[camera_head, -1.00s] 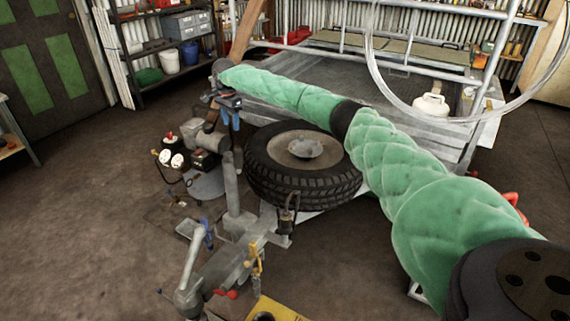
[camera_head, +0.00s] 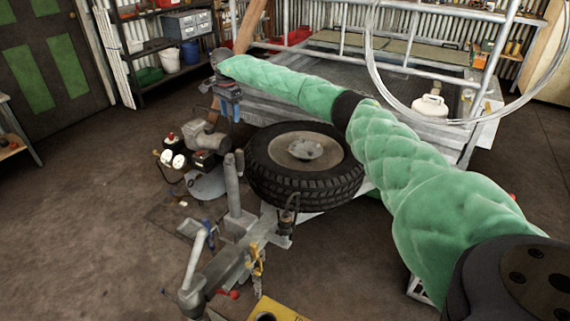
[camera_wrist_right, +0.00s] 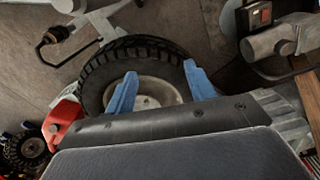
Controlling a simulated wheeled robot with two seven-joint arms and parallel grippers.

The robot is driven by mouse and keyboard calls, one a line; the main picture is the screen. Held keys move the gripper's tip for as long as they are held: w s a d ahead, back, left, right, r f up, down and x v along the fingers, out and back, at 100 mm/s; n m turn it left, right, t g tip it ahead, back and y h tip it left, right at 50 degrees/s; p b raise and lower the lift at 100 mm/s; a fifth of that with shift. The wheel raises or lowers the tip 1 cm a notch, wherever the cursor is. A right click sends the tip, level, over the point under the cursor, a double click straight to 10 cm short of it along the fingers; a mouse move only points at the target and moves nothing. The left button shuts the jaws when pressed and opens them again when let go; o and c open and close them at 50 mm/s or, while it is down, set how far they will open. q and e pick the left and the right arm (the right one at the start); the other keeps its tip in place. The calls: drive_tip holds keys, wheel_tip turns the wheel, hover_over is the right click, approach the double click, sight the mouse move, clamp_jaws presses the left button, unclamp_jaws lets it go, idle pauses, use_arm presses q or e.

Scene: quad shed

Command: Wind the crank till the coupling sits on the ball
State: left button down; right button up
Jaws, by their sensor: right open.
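My right gripper (camera_head: 229,107) hangs from the green-sleeved arm at the upper left of the trailer, beyond the spare wheel. Its two blue fingers stand apart with nothing between them, and they also show in the right wrist view (camera_wrist_right: 160,86). The grey upright jack post (camera_head: 233,190) stands on the trailer drawbar (camera_head: 258,236), well nearer than the gripper. A black looped handle (camera_head: 289,211) is beside the post and also shows in the right wrist view (camera_wrist_right: 56,40); I cannot tell if it is the crank. The coupling (camera_head: 190,297) appears at the drawbar's near end. No ball is clearly visible. My left gripper is out of view.
The spare wheel (camera_head: 303,163) lies between gripper and drawbar. A compressor (camera_head: 205,145) stands left of it. The trailer's rails (camera_head: 410,66) and a hanging hose loop (camera_head: 372,75) are behind. A yellow block (camera_head: 285,309) is at the front edge.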

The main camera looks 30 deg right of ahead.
wheel_tip(320, 180, up, 5)
drive_tip(key=shift+w+d+r+p, duration=0.1)
drive_tip(key=shift+w+p, duration=0.05)
drive_tip(key=shift+p, duration=0.95)
